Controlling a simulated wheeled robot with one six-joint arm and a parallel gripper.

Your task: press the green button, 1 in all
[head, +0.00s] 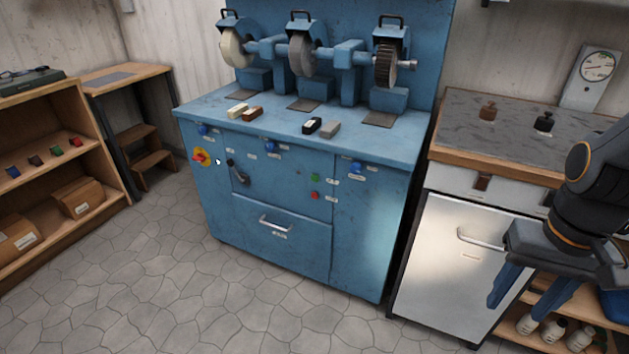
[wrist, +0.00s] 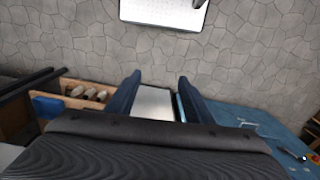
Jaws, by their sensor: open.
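The green button (head: 315,178) is a small round knob on the front of the blue grinding cabinet (head: 290,240) in the head view. It sits just above a red button (head: 315,195). My gripper (head: 522,300) is open and empty at the right of the head view, in front of the right-hand bench and well away from the green button. Its two blue fingers also show in the wrist view (wrist: 157,88), apart with nothing between them. The green button does not show clearly in the wrist view.
The cabinet front also has a red-yellow switch (head: 202,158), a black lever (head: 237,172), blue knobs and a drawer handle (head: 277,224). Grinding wheels stand on top. A wooden shelf (head: 70,240) is at left, a white-door bench (head: 450,265) at right. The stone floor (head: 150,290) is clear.

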